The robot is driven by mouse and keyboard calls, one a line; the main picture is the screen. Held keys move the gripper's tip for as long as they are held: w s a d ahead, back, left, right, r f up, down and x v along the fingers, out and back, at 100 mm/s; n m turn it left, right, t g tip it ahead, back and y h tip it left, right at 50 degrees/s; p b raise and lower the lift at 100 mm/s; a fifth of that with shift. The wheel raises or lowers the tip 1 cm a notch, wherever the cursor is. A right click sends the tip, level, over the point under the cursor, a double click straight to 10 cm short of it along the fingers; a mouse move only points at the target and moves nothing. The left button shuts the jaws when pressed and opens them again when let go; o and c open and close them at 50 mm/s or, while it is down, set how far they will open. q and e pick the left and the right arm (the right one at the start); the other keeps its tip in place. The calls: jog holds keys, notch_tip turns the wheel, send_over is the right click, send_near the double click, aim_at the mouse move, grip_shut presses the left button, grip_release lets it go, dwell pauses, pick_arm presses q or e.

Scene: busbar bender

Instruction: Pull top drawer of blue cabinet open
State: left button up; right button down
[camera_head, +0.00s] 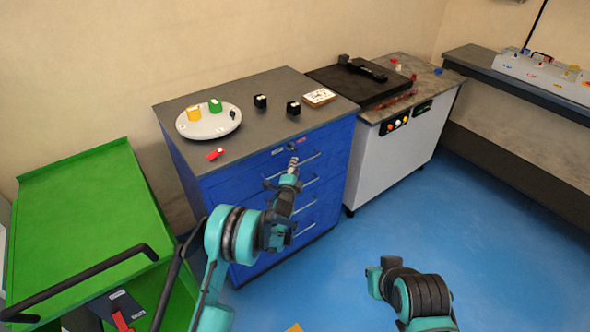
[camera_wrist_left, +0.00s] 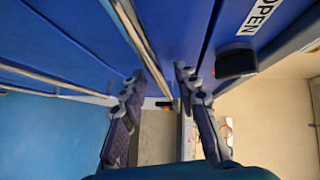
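The blue cabinet (camera_head: 335,165) stands in the middle of the head view, with several drawers and thin metal handles on its front. The top drawer looks closed. In the left wrist view, the handle bar (camera_wrist_left: 140,42) runs between the two fingers of my left gripper (camera_wrist_left: 158,78), which are apart, with a gap on both sides. In the head view my left gripper (camera_head: 292,166) is at the upper part of the cabinet front and hides part of the top handle.
On the cabinet top are a round white plate (camera_head: 190,127), black blocks (camera_head: 260,101) and a red piece (camera_head: 215,154). A green cart (camera_head: 85,195) stands left and a white machine (camera_head: 395,150) right. Blue floor (camera_head: 480,230) is clear at the front right.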

pick_arm(q)
jog(key=shift+w, duration=0.35)
grip_shut()
